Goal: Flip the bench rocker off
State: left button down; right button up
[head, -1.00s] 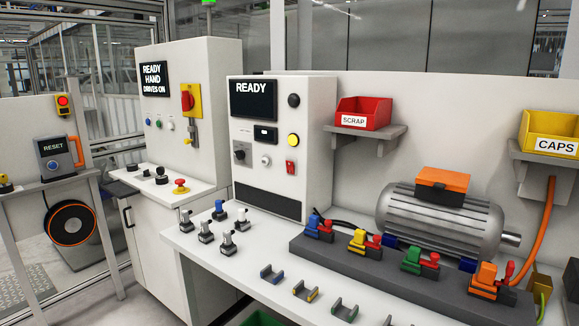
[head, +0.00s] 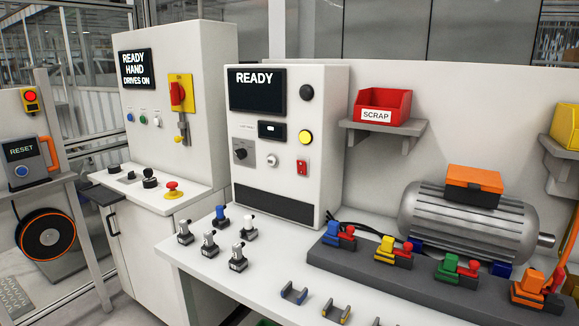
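The bench control box (head: 275,185) stands at the back of the white bench, with a display reading READY (head: 256,88). A small red rocker (head: 302,167) sits low on the right side of its front face, below a round yellow button (head: 305,137). The rocker is too small to tell which side is pressed in. A black knob (head: 240,152) and a round white-rimmed control (head: 272,161) sit to its left. Neither of my grippers is in view.
The bench front (head: 215,278) holds several small clamp-like parts. A motor (head: 455,220) stands behind a dark rail with coloured blocks at right. A red SCRAP bin (head: 383,108) is on a wall shelf. A taller cabinet (head: 205,110) with a red-yellow switch stands left.

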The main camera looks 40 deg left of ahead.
aim_at(302, 165)
jog(key=j, duration=1.4)
